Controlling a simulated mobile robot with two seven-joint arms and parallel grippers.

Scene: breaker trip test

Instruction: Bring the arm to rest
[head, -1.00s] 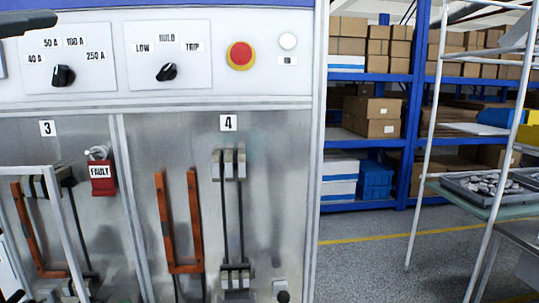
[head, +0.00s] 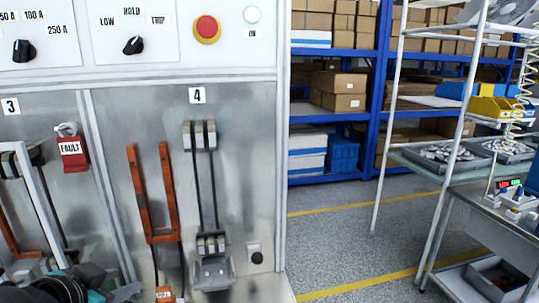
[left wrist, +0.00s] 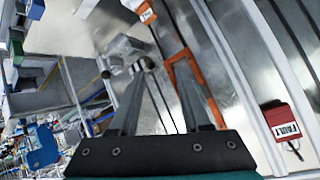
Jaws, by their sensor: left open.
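My left arm shows at the lower left edge of the head view, with dark and teal parts (head: 75,286) in front of the panel's foot. In the left wrist view my left gripper (left wrist: 163,70) has its two grey fingers spread apart with nothing held between them. Beyond the fingers are the metal panel, an orange U-shaped handle (left wrist: 178,72) and a grey part near the left finger. I cannot tell whether the fingers touch any of these. My right gripper is in neither view.
The test cabinet (head: 240,130) fills the left, with bays 3 and 4, a red FAULT tag (head: 72,153), knobs and a red stop button (head: 207,29). Blue shelving (head: 383,80) with boxes stands behind. A metal bench (head: 480,215) is at right. Grey floor (head: 345,240) lies between.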

